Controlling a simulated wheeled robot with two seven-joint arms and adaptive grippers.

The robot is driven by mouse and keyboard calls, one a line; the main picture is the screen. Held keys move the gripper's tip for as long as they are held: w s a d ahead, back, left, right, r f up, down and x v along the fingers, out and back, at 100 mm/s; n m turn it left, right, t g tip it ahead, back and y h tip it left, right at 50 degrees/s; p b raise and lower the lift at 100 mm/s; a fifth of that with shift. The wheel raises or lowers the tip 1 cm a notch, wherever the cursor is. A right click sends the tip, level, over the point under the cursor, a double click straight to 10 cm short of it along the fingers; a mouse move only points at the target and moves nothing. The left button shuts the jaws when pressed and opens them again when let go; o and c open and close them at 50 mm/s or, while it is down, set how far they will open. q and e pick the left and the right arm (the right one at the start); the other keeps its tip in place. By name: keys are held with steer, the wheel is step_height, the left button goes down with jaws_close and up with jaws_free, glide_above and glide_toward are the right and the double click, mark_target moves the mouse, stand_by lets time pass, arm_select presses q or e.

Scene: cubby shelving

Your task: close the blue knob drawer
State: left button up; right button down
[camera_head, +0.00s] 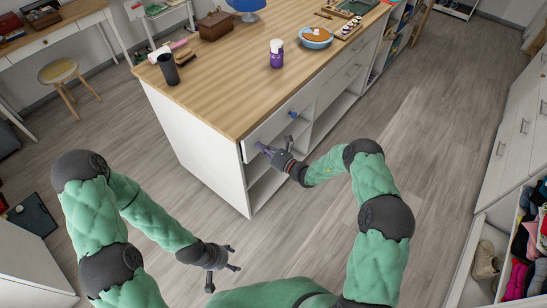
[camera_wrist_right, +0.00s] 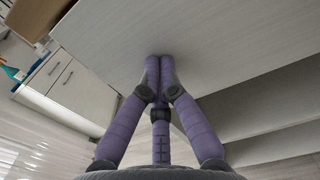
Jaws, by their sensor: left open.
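The white drawer front (camera_head: 280,123) is at the top of the near end of the wood-topped island, with a blue knob (camera_head: 293,114) on it. I cannot tell how far the drawer stands out. My right gripper (camera_head: 263,148) is at the left end of this front. In the right wrist view, its purple fingers (camera_wrist_right: 158,63) come together with nothing between them, tips against or very close to a pale flat panel (camera_wrist_right: 200,45). No knob shows there. My left gripper (camera_head: 229,259) is open and empty, low over the floor, away from the island.
Open shelves (camera_head: 270,183) lie under the drawer. More handled drawers (camera_head: 350,72) continue along the island. A purple bottle (camera_head: 276,54), a dark cup (camera_head: 168,69) and a blue bowl (camera_head: 316,37) stand on its top. The floor to the right (camera_head: 435,130) is clear.

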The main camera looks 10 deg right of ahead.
steer(key=x, duration=0.2)
steer(key=shift+w+a+b, duration=0.2)
steer(key=shift+w+b, duration=0.1)
steer(key=shift+b, duration=0.05)
arm_select(q)
steer(key=shift+s+f, duration=0.1)
steer(key=shift+f, duration=0.45)
arm_select(e)
steer(key=shift+r, duration=0.1)
steer(key=shift+w+r, duration=0.1)
